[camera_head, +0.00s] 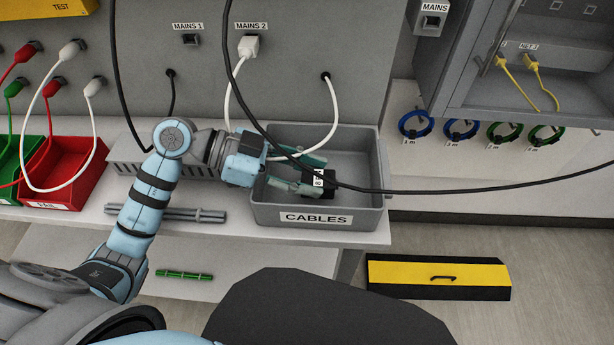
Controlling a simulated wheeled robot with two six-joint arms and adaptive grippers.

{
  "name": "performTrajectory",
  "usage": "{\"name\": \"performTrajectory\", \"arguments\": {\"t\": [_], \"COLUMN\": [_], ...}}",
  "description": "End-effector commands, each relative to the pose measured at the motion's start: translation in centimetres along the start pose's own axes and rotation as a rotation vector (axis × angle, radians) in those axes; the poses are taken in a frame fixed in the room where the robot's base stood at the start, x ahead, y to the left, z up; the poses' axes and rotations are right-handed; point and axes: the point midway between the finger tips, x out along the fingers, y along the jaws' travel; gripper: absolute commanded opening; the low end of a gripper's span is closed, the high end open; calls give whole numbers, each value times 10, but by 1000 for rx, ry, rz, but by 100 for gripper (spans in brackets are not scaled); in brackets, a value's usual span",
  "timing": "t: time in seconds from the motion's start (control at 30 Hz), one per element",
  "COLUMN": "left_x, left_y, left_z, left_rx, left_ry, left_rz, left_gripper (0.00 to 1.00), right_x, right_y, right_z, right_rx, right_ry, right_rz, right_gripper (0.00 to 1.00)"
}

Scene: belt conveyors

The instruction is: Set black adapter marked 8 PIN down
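The black adapter (328,189) has a white label that is only partly legible. It is inside the grey bin marked CABLES (272,206), near the bin's middle. My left gripper (309,174) reaches into the bin from the left. Its two teal fingers are spread apart, one behind the adapter and one at its left front side. The fingers look open, with the adapter at their tips; contact is hard to make out. My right gripper is out of view.
A black cable (450,189) hangs across the bin and runs right. A white cable (335,110) hangs behind it. Red (64,172) and green bins stand at left. Grey rods (180,214) lie on the shelf left of the bin.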

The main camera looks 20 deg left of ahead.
Motion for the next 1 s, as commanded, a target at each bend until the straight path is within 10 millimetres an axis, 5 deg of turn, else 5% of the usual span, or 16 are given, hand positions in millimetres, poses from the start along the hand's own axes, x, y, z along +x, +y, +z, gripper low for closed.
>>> {"name": "performTrajectory", "arguments": {"t": [0.63,0.67,0.77,1.0], "left_x": [4,4,5,5], "left_y": [1,1,1,0], "left_z": [12,13,14,15], "left_rx": [-4,-4,-5,-6], "left_ry": [-6,-7,-8,-9], "left_rz": [3,3,3,2], "left_gripper": [8,39,55,56], "right_x": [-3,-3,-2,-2], "right_y": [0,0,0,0], "right_z": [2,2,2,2], "right_rx": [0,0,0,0], "right_ry": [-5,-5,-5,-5], "right_rz": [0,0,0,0], "right_gripper": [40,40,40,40]}}
